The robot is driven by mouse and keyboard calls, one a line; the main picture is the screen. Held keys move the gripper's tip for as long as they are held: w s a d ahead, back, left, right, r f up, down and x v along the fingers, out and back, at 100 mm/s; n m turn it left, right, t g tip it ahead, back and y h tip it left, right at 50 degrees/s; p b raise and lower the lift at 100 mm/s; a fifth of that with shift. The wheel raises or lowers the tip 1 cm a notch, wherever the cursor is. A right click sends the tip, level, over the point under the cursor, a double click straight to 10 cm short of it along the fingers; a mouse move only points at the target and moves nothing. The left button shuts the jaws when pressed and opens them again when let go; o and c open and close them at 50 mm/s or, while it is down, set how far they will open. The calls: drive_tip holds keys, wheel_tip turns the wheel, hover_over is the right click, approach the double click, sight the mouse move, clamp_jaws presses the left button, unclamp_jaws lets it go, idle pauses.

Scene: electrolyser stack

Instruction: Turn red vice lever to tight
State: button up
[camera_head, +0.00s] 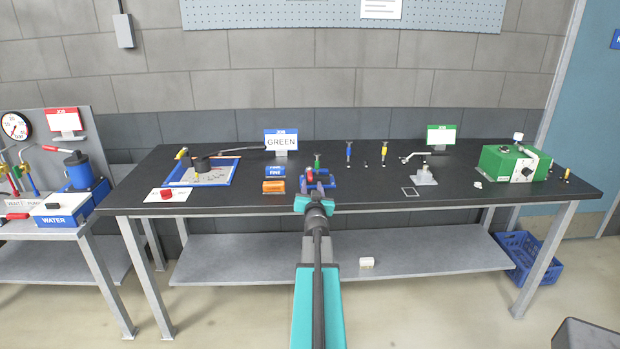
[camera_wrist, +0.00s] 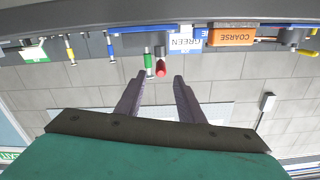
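The blue vice (camera_head: 331,179) sits on the black bench top, partly hidden behind my gripper (camera_head: 316,189). Its red lever (camera_head: 310,176) shows just above my gripper in the head view. In the wrist view, which is upside down, the red lever end (camera_wrist: 161,69) appears between the two dark fingertips (camera_wrist: 159,77). The fingers are open with a gap on both sides of the lever, and I see no contact. I cannot tell how far the lever is ahead of the fingertips. Any tight marking on the vice is not readable.
A green-topped bolt (camera_head: 317,160) stands close behind the vice, with blue (camera_head: 349,152) and yellow (camera_head: 384,151) ones to the right. An orange block (camera_head: 273,187) and blue FINE block (camera_head: 276,171) lie left. A green box (camera_head: 508,163) stands far right.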

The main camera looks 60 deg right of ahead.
sight(311, 174)
drive_tip(key=shift+p+x, duration=0.3)
drive_tip(key=shift+x, duration=3.8)
clamp_jaws()
drive_tip(key=shift+a, duration=0.3)
drive_tip(key=shift+d+f, duration=0.1)
drive_tip(key=shift+d, duration=0.15)
